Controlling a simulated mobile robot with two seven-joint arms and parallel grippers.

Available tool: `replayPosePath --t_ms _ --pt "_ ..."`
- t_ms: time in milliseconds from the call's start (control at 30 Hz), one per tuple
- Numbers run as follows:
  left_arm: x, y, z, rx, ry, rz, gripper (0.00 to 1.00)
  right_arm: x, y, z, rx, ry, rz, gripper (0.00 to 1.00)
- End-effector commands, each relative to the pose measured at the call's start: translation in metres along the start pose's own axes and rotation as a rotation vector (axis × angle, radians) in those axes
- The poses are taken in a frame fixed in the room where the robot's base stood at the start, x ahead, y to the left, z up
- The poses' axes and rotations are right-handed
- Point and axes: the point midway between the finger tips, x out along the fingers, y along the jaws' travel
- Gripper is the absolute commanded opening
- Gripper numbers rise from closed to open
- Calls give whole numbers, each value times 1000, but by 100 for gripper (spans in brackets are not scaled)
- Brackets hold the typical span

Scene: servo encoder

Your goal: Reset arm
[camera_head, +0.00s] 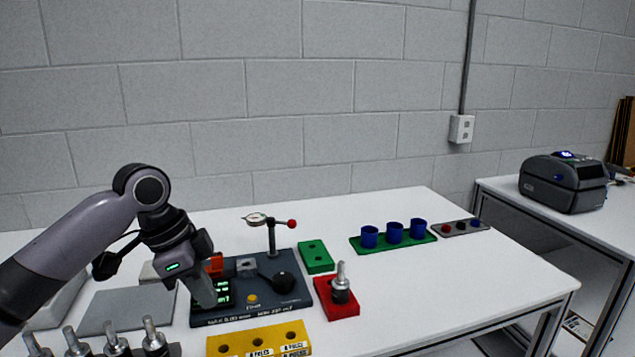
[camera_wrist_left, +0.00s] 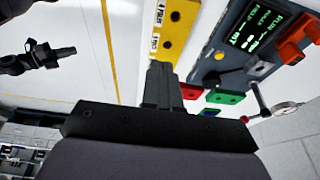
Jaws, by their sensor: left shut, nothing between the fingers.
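My left arm comes in from the left in the head view, and its gripper (camera_head: 206,294) points down at the left part of the dark test fixture (camera_head: 290,306). In the left wrist view the gripper's fingers (camera_wrist_left: 160,88) are shut together with nothing between them. The fixture carries a green-lit display (camera_head: 222,291), an orange-red block, a yellow button, a black knob and a dial gauge (camera_head: 257,219) on a post. The display also shows in the left wrist view (camera_wrist_left: 254,28). I cannot tell how far the fingertips are above the fixture. My right gripper is not in view.
A yellow labelled block (camera_head: 258,338), a red block (camera_head: 335,298) holding a metal-shafted part and a green block (camera_head: 316,256) surround the fixture. Several shafted parts (camera_head: 117,344) stand front left. Blue cups (camera_head: 395,232) stand in a green tray. The table's right front is clear.

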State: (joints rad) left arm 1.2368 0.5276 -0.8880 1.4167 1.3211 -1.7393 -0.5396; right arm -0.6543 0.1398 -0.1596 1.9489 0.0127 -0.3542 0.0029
Motion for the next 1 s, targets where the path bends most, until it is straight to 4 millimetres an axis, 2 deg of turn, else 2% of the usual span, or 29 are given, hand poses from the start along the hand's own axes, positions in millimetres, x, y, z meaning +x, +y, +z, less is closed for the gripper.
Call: replayPosePath --t_ms 33,267,500,767,1000 --pt "22 12 0 4 -3 19 0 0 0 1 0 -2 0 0" --pt "82 47 0 -25 13 20 0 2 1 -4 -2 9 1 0" --pt "140 98 7 -117 64 7 0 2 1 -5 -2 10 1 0" --pt "178 150 28 -299 124 -32 0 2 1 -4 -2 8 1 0" --pt "193 192 65 -532 142 -95 0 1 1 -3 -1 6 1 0"
